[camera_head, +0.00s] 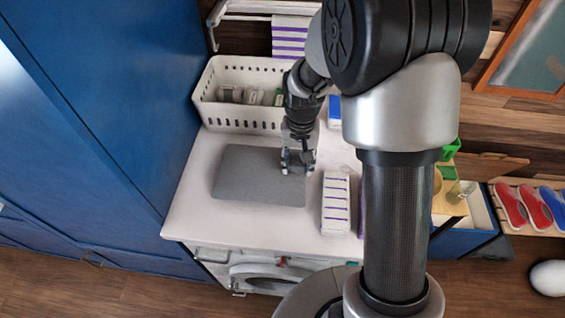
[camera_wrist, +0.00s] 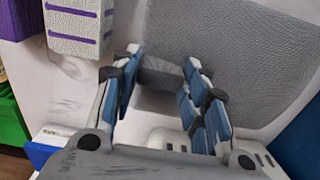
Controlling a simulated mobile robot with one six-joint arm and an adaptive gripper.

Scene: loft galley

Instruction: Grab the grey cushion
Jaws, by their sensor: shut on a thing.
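The grey cushion (camera_head: 255,178) lies flat on the white counter (camera_head: 200,222), left of the middle. My gripper (camera_head: 297,168) is at its right edge, pointing down. In the wrist view, the cushion (camera_wrist: 245,55) fills the upper right, and my gripper (camera_wrist: 165,62) has its fingers on either side of a part of the cushion's edge. My gripper is shut on this edge. The cushion still appears to rest on the counter; I cannot tell whether any of it is raised.
A white perforated basket (camera_head: 222,108) with several small items stands behind the cushion. A white block with purple stripes (camera_head: 336,203) stands just right of my gripper. A blue and white box (camera_head: 334,112) is behind it. A tall blue cabinet (camera_head: 110,90) bounds the left side.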

